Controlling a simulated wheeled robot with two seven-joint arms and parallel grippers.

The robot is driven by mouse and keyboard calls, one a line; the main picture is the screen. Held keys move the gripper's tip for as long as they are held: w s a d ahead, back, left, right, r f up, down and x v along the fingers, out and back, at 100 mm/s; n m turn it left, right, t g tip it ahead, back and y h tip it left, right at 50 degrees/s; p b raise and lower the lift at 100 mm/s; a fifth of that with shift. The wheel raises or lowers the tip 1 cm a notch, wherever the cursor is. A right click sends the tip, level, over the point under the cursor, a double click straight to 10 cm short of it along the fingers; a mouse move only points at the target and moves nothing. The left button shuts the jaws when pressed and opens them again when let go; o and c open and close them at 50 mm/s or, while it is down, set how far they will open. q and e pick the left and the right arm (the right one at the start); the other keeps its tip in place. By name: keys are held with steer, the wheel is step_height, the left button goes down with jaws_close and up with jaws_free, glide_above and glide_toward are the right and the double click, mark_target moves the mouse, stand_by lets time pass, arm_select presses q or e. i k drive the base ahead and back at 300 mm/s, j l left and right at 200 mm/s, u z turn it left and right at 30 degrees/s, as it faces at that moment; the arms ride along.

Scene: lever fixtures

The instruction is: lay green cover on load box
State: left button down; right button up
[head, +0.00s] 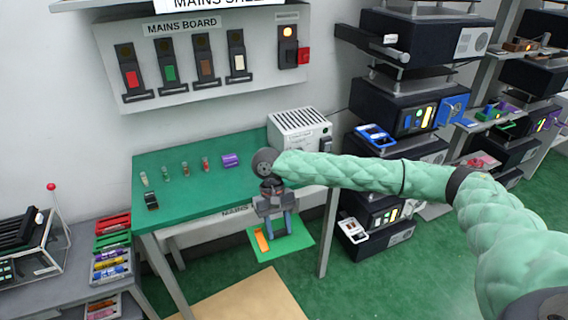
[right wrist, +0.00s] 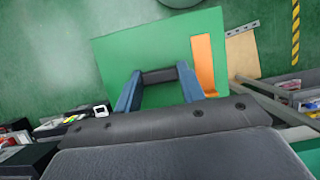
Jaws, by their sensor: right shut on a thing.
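The green cover (head: 293,243) is a flat square panel with an orange strip on one side. My right gripper (head: 274,222) is shut on it from above, in front of the green table's right part. In the right wrist view, the blue fingers of my right gripper (right wrist: 158,80) close on a dark grip piece on the green cover (right wrist: 118,52). A white box with a slotted top (head: 298,122), apparently the load box, stands at the table's back right, apart from the cover. My left gripper is not in view.
The green table (head: 200,200) carries several small coloured pieces, a purple cylinder (head: 231,160) and a small black item (head: 151,200). A mains board (head: 200,60) with several levers hangs above. Black equipment stacks (head: 400,108) stand to the right.

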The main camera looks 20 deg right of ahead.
mark_target(299, 118)
steer(key=i+l+z, duration=0.25)
steer(key=i+l, duration=0.25)
steer(key=i+l+z, duration=0.3)
steer(key=i+l, duration=0.15)
steer(key=i, duration=0.05)
